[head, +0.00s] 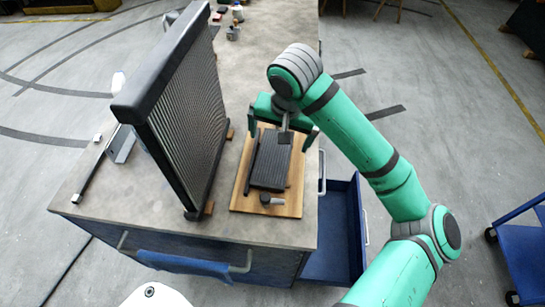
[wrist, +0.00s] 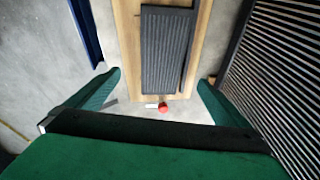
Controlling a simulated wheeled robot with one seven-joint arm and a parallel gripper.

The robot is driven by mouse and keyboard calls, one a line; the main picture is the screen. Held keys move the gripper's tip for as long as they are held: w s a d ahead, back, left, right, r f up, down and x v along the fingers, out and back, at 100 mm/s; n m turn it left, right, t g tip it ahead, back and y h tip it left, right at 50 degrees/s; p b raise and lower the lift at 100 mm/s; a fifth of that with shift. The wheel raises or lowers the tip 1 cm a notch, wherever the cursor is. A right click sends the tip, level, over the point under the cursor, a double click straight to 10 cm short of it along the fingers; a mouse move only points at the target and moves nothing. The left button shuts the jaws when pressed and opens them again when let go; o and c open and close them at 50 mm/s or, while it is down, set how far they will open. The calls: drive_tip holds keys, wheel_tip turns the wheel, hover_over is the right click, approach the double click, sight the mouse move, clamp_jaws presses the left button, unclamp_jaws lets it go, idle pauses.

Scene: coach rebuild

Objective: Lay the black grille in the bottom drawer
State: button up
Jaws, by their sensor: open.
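The black grille (head: 270,163) is a slatted rectangular panel lying flat on a wooden board (head: 240,204) on the bench top. It also shows in the wrist view (wrist: 166,48), slats running lengthwise. My gripper (head: 279,138) is open above the far end of the grille, with one green finger on either side. In the wrist view its fingertips (wrist: 159,79) are spread wider than the grille, with nothing between them. An open blue drawer (head: 338,235) sticks out low on the bench's right side. Its visible inside looks empty; the bench edge hides part of it.
A tall black finned radiator (head: 190,110) stands upright close left of the board. A small dark-headed part (head: 268,200) lies on the board's near end. A red-tipped item (wrist: 163,107) shows in the wrist view. A blue cart (head: 520,250) stands far right.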

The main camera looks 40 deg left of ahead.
hover_over(274, 156)
drive_tip(key=d, duration=0.2)
drive_tip(key=f, duration=0.5)
drive_tip(key=shift+s+a, duration=0.15)
drive_tip(key=shift+s, duration=0.1)
drive_tip(key=shift+s+x, duration=0.15)
drive_tip(key=shift+x, duration=1.15)
drive_tip(key=shift+s+x, duration=0.2)
drive_tip(key=shift+x, duration=1.1)
drive_tip(key=c, duration=1.4)
drive_tip(key=shift+c, duration=0.2)
